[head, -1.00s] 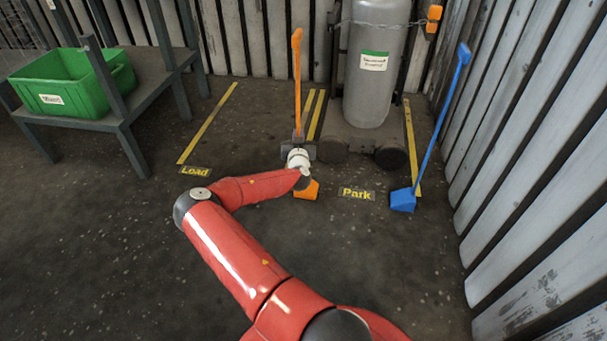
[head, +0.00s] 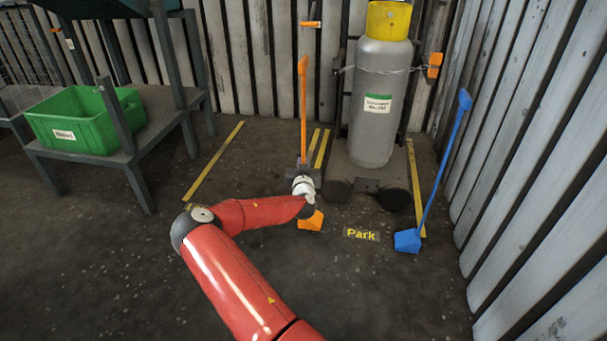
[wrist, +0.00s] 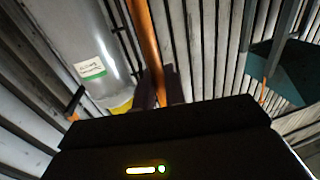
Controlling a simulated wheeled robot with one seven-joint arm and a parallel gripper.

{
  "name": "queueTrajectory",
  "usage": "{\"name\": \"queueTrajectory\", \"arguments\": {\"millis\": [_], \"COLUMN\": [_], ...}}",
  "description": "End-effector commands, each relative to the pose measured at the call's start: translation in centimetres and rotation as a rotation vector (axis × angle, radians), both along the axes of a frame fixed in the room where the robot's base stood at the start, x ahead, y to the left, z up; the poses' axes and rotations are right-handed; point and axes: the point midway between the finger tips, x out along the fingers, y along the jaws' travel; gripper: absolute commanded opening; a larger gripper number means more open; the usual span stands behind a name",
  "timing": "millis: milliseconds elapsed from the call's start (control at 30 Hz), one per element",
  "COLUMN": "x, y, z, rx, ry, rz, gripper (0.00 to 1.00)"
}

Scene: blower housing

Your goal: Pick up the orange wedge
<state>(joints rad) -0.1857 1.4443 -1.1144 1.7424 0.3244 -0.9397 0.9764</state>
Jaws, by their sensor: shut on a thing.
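The orange wedge (head: 311,222) has a small block at the bottom and a long upright orange handle (head: 303,100). My gripper (head: 303,172) is shut around the lower part of the handle, above the block. My arm end partly hides the block's top. I cannot tell whether the block touches the floor. In the wrist view the handle (wrist: 146,45) runs up from between my dark fingers (wrist: 161,90), and my wrist housing hides the block.
A grey gas cylinder (head: 372,135) with a yellow cap stands chained close behind. A blue wedge (head: 407,240) with a long handle leans at the right wall. A green crate (head: 70,135) sits on a grey bench at left. The floor before the Park mark is clear.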

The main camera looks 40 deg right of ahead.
Motion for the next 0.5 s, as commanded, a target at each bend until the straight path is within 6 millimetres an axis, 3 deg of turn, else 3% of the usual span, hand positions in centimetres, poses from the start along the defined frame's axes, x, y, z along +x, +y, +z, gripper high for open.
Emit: {"name": "queueTrajectory", "arguments": {"millis": [33, 200, 500], "x": [0.0, 0.0, 0.0], "y": [-0.1, -0.1, 0.0], "z": [2.5, 7.3, 13.0], "rx": [0.0, 0.0, 0.0], "ry": [-0.01, -0.009, -0.005], "rz": [-0.002, -0.001, 0.001], "gripper": [0.0, 0.0, 0.0]}}
